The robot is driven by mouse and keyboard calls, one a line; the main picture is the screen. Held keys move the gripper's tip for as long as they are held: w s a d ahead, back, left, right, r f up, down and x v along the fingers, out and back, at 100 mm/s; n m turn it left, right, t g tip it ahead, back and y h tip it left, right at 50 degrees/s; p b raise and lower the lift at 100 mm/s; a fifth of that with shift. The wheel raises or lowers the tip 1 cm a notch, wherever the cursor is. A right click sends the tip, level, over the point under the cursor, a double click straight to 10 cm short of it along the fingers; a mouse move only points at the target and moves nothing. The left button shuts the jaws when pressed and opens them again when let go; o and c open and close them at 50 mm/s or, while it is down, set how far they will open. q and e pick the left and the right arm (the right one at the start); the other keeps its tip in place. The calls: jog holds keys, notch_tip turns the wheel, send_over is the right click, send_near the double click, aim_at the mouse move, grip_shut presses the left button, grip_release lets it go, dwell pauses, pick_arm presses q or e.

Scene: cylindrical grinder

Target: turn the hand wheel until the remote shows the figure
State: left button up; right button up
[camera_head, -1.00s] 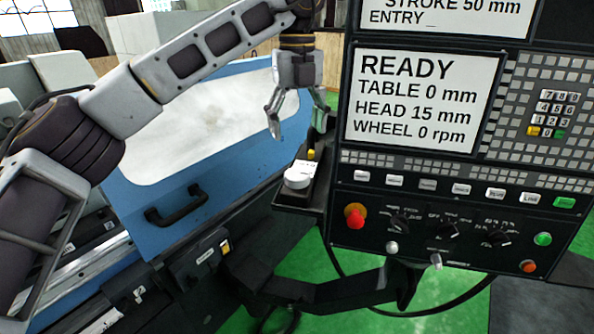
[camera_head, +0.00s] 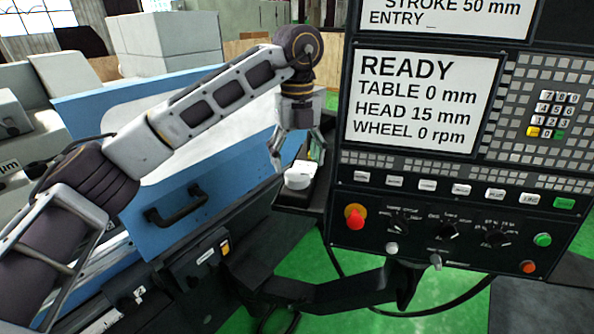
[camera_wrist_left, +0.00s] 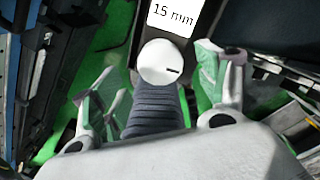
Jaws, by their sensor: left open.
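The remote (camera_head: 288,199) is a dark box on a small ledge at the left side of the control panel. Its hand wheel (camera_head: 298,180) is a white round knob on top. In the left wrist view the white wheel (camera_wrist_left: 160,63) has a short dark mark, and the remote's white display (camera_wrist_left: 174,16) reads 15 mm. A dark ribbed part shows below the wheel there. My left gripper (camera_head: 296,152) is open, pointing down just above and behind the wheel. In the wrist view its fingers lie either side of the wheel; I see no clear contact. My right gripper is not in view.
The control panel (camera_head: 420,186) stands close to the right of the gripper; its screen reads TABLE 0 mm, HEAD 15 mm, WHEEL 0 rpm. A red stop button (camera_head: 355,216) is on it. The blue machine door (camera_head: 140,215) with a black handle (camera_head: 177,206) is to the left.

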aim_at(298, 173)
pick_arm(q)
jog(key=shift+f+p, duration=0.3)
jog(key=shift+f, duration=1.65)
jog(key=c, duration=1)
jog(key=shift+c, duration=0.2)
jog(key=shift+m, duration=0.4)
jog(key=shift+m+b, duration=0.9)
jog(key=shift+m, duration=0.5)
jog(key=m+b, duration=0.1)
jog(key=m, duration=0.3)
jog(key=m+b, duration=0.1)
jog(key=m, duration=0.4)
jog(key=shift+m, duration=2.6)
